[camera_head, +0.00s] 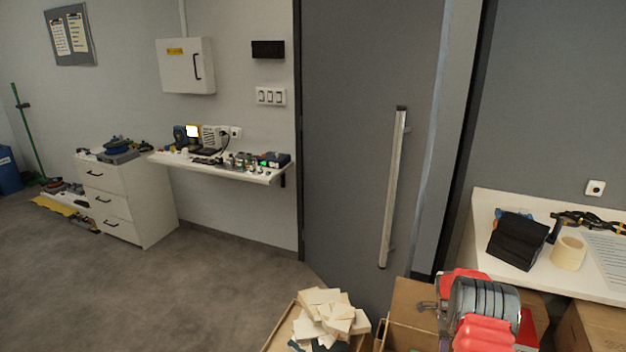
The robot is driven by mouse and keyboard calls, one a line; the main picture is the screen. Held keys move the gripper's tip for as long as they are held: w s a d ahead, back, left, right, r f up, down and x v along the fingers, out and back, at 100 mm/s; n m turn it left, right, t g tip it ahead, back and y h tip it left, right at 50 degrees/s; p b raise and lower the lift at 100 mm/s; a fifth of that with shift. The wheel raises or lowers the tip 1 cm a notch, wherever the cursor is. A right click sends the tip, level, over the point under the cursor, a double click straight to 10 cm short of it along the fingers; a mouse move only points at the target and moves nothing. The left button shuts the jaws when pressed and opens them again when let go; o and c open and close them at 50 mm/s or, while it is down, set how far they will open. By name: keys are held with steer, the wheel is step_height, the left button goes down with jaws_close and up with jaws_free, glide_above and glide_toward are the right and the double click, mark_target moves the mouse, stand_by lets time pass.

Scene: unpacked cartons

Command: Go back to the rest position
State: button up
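The task names no other object. An open carton (408,337) at the bottom right is cut off by the lower edge.
A box of pale wooden blocks (325,313) stands at the bottom centre. A white counter (485,212) with a tape roll (569,253) is at right. A grey door (362,130), a wall shelf (225,168) and a drawer cabinet (135,205) stand behind.

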steer(key=shift+s+a+f+n, duration=0.1)
steer(key=shift+s+n, duration=0.05)
steer(key=shift+n, duration=0.45)
steer(key=s+a+n+g, duration=0.1)
steer(key=s+a+n, duration=0.3)
steer(key=s+n, duration=0.15)
steer(key=s+a+r+n, duration=0.3)
steer(key=s+a+r, duration=0.15)
steer(key=r, duration=0.45)
steer(key=s+a+r+n+y, duration=0.1)
steer(key=s+a+r+n, duration=0.3)
steer(key=r, duration=0.5)
steer(key=s+a+r+n, duration=0.3)
steer(key=a+r, duration=0.2)
steer(key=r, duration=0.4)
steer(key=s+a+r+n+t, duration=0.2)
steer(key=s+a+r+t, duration=0.1)
steer(key=s+a+r, duration=0.4)
steer(key=s+a+r+n+t, duration=0.3)
steer(key=s+a+r, duration=0.4)
steer(key=s+r, duration=0.4)
steer(key=shift+s+r+t, duration=0.2)
steer(key=shift+r+t, duration=0.4)
steer(key=shift+r, duration=0.15)
